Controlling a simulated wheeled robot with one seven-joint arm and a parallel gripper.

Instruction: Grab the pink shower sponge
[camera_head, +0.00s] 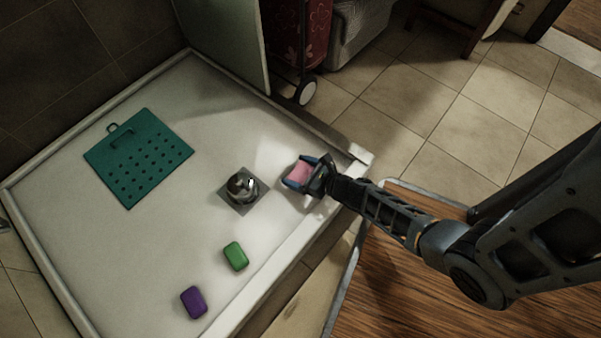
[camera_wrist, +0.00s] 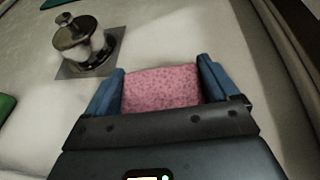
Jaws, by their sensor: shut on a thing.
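The pink sponge (camera_head: 301,172) is between the blue fingers of my gripper (camera_head: 299,175), over the right side of the white shower basin near its rim. In the wrist view the pink sponge (camera_wrist: 161,87) fills the gap between the two fingers of my gripper (camera_wrist: 162,85), with a finger against each side. My gripper is shut on it. I cannot tell whether the sponge still touches the basin floor. Its near end is hidden behind the gripper body.
A metal drain fitting (camera_head: 242,186) stands just left of my gripper. A green sponge (camera_head: 235,256) and a purple sponge (camera_head: 193,302) lie toward the front. A teal perforated mat (camera_head: 138,160) lies at the left. The basin's raised rim (camera_head: 262,284) runs along the right.

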